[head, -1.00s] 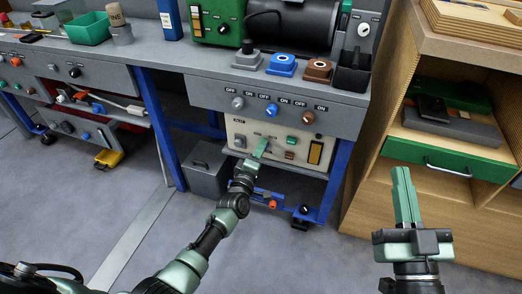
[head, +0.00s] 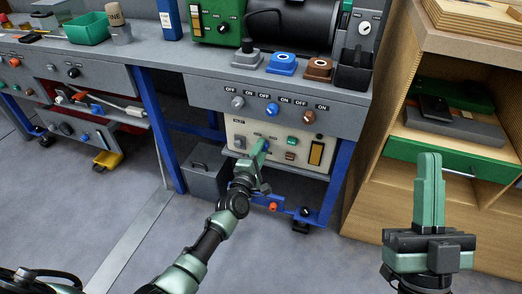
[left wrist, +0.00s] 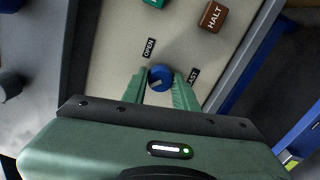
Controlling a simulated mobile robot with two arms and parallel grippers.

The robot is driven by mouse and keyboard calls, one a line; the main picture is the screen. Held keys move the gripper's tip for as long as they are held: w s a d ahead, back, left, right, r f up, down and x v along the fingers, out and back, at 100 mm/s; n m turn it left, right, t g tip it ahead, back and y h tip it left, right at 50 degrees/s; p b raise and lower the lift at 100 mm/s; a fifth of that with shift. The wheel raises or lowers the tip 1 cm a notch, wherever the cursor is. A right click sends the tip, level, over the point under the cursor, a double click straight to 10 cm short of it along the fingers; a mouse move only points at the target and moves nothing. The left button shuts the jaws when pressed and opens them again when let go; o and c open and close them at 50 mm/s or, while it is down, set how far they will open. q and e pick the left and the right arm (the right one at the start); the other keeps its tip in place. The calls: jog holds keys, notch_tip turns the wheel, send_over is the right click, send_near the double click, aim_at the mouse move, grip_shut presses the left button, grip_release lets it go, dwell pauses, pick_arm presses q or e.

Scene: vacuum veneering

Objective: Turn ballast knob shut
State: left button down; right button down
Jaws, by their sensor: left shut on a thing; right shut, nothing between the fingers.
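The ballast knob (left wrist: 160,77) is a small round blue knob with a pale mark on its face. It sits on a cream control panel (left wrist: 112,62), between an "OPEN" label and a partly hidden label ending in "AST". My left gripper (left wrist: 160,88) is shut on the knob, with a green finger on either side of it. In the head view my left gripper (head: 259,147) reaches the cream panel under the bench and hides the knob. My right gripper (head: 430,160) is shut and empty, pointing up in front of the wooden cabinet.
A brown HALT button (left wrist: 213,15) and a green button (head: 292,141) are near the knob on the panel. Several knobs, including a blue one (head: 272,109), line the bench front above. A grey bin (head: 204,172) stands left of the panel. The wooden cabinet (head: 372,190) is at right.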

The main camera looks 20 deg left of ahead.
pick_arm(q)
jog(key=shift+f, duration=0.1)
jog(key=c, duration=1.1)
grip_release()
jog(key=s+p, duration=0.2)
jog(key=s, duration=0.6)
jog(key=shift+a, duration=0.15)
pick_arm(e)
jog(key=w+f+g+h, duration=0.2)
jog(key=w+f+g, duration=0.2)
jog(key=f, duration=0.5)
jog(key=shift+w+f+g, duration=0.15)
jog(key=shift+w+g, duration=0.25)
jog(key=shift+g, duration=0.6)
